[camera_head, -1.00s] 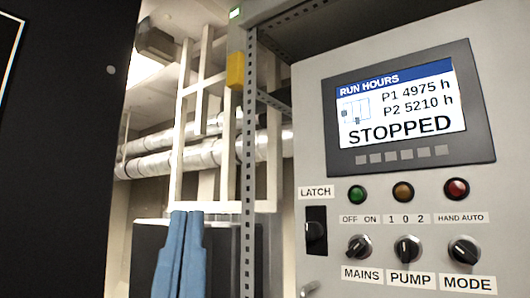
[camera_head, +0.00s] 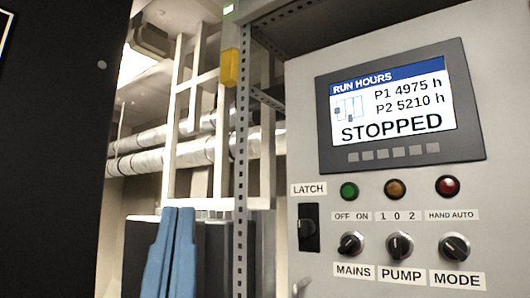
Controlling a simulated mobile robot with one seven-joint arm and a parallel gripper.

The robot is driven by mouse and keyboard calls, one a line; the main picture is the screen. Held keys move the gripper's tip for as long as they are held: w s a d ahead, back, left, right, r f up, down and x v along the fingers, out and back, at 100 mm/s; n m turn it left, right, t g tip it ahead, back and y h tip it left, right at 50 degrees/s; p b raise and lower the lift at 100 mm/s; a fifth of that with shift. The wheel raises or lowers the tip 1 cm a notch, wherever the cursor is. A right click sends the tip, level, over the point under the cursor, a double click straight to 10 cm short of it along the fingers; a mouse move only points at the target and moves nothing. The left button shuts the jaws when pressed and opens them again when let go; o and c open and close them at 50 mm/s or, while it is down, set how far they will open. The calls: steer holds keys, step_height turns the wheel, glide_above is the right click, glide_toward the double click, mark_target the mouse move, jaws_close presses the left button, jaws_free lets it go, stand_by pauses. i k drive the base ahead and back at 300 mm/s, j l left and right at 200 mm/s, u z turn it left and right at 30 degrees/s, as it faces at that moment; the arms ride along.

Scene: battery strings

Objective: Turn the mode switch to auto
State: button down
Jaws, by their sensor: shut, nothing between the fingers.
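The mode switch (camera_head: 454,248) is a round black rotary knob at the lower right of the grey panel. Its label MODE is below it and the label HAND AUTO (camera_head: 452,215) is above it. Its grip bar slants from upper left to lower right, which looks like the HAND side, though the knob is small in the picture. A dark red lamp (camera_head: 447,186) sits above the label.
The pump switch (camera_head: 399,246) and mains switch (camera_head: 350,245) stand left of the mode switch. A black latch (camera_head: 308,229) is further left. The screen (camera_head: 393,103) reads STOPPED. A dark surface fills the far left.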

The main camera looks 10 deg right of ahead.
mark_target(453, 247)
steer(key=k+z, duration=0.1)
steer(key=z, duration=0.55)
steer(key=k+z, duration=0.15)
steer(key=z, duration=0.2)
